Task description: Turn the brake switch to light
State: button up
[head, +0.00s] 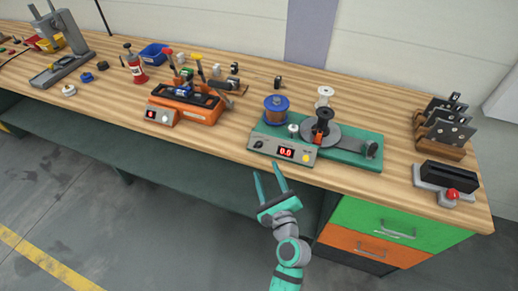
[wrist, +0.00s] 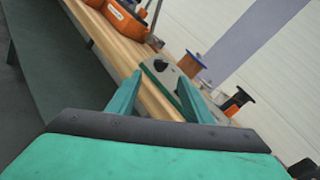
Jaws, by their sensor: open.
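The strander stands on a green base (head: 362,148) on the bench, with a grey control panel (head: 270,147) along its front. The panel carries a black knob (head: 258,144) at its left, a red display (head: 286,152) reading 0.0 and a yellow button (head: 306,157). The black knob also shows in the wrist view (wrist: 160,66), beyond and between my fingertips. I cannot read the switch markings or tell its setting. My gripper (head: 266,169) is open and empty, in front of the bench edge, below the panel's left part and apart from it.
An orange device (head: 205,112) stands left of the strander. A black block with a red button (head: 452,194) and a rack of dark plates (head: 443,125) stand at the right. Drawers (head: 380,222) are under the bench. The floor in front is clear.

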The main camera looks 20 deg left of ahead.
aim_at(258, 146)
jog(key=x, duration=1.1)
jog(key=shift+w+r, duration=0.1)
jog(key=shift+r, duration=0.15)
jog(key=c, duration=1.1)
